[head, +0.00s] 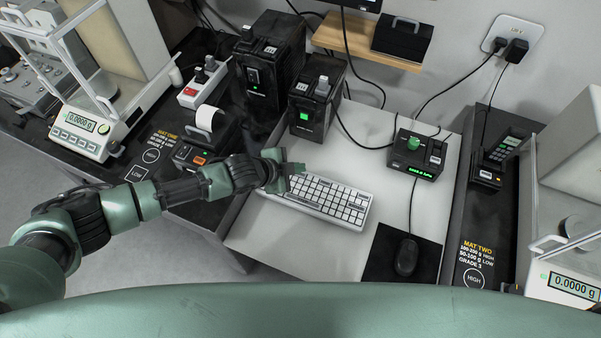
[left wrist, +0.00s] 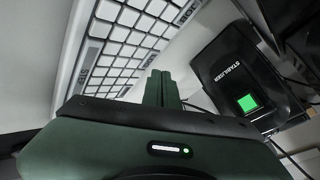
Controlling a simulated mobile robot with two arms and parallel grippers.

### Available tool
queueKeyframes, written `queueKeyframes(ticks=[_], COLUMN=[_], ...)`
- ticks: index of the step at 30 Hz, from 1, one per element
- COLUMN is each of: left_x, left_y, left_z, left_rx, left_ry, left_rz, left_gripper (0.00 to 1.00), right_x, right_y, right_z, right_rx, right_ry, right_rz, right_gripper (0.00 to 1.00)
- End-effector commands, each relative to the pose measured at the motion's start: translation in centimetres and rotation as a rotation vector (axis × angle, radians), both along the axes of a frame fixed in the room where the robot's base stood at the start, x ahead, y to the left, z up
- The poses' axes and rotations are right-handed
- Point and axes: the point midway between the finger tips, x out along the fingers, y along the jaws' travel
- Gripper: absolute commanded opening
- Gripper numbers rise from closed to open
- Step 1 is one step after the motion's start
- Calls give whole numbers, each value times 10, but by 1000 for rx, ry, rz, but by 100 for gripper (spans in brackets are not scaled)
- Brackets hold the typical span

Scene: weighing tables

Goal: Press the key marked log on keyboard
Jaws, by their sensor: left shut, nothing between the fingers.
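The white keyboard (head: 325,199) lies on the light grey middle table. My left gripper (head: 297,168) is shut and empty, at the keyboard's far left corner in the head view. In the left wrist view the keyboard (left wrist: 120,50) fills the upper left, and the shut fingers (left wrist: 161,88) stand beside its edge keys. I cannot tell whether the fingertips touch a key. My right gripper is not in view.
A black box with a green button (head: 312,107) stands behind the gripper. A black device with a green knob (head: 419,154) is to the right. A mouse (head: 407,257) rests on a black pad in front right. A label printer (head: 204,142) is left of the gripper.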

Motion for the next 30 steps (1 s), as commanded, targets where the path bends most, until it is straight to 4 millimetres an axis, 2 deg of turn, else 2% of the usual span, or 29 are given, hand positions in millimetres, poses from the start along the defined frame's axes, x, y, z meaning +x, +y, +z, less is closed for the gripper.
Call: queueKeyframes(ticks=[6,30], left_x=[0,0], left_y=[0,0], left_z=[-8,-13], left_rx=[1,0], left_ry=[0,0], left_rz=[1,0], left_gripper=[0,0], right_x=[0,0], right_y=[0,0], right_z=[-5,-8], right_rx=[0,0], right_ry=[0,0], right_rz=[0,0], right_gripper=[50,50])
